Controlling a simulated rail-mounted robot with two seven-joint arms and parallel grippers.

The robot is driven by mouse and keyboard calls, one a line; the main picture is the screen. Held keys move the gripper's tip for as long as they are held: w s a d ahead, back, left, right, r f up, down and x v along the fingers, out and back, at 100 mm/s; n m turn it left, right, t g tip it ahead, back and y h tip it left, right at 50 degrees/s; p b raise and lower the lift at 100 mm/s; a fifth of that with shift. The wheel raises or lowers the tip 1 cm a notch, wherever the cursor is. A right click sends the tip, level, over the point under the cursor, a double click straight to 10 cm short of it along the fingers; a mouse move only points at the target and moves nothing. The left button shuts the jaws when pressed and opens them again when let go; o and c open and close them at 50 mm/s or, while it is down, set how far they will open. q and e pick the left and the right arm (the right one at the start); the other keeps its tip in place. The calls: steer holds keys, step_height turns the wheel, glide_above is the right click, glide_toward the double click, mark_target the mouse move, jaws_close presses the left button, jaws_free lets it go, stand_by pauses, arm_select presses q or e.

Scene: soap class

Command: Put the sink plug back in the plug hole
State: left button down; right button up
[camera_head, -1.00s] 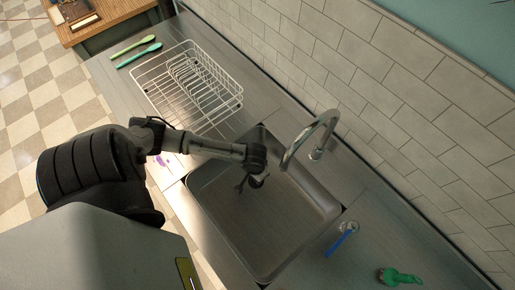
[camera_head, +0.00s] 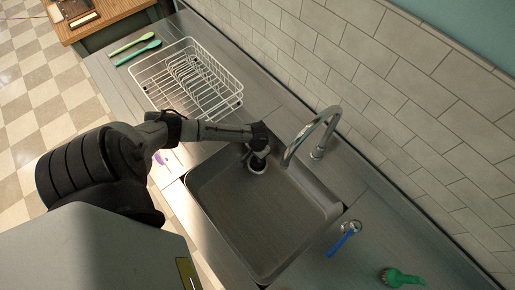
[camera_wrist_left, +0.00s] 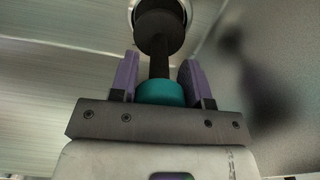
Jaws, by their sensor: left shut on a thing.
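The sink plug, with a dark head and stem (camera_wrist_left: 159,40) and a teal knob, is between the purple-padded fingers of my left gripper (camera_wrist_left: 160,78) in the wrist view. In the head view my left gripper (camera_head: 259,147) is low over the back left corner of the sink (camera_head: 265,215). The plug hole's metal rim (camera_wrist_left: 134,12) shows around the far end of the plug; the rim also shows in the head view (camera_head: 257,170). The plug head overlaps the hole, but I cannot tell how deep it sits. My right gripper is out of view.
The curved tap (camera_head: 325,125) arches close to the right of my left gripper. A white wire dish rack (camera_head: 185,80) stands left on the counter. Green and teal spoons (camera_head: 138,48), a blue-handled tool (camera_head: 342,240) and a green brush (camera_head: 402,277) lie around. The sink's front is clear.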

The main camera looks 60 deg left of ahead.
arm_select(q)
steer(key=shift+f, duration=1.35)
steer(key=shift+f, duration=0.15)
steer(key=c, duration=0.6)
jaws_free()
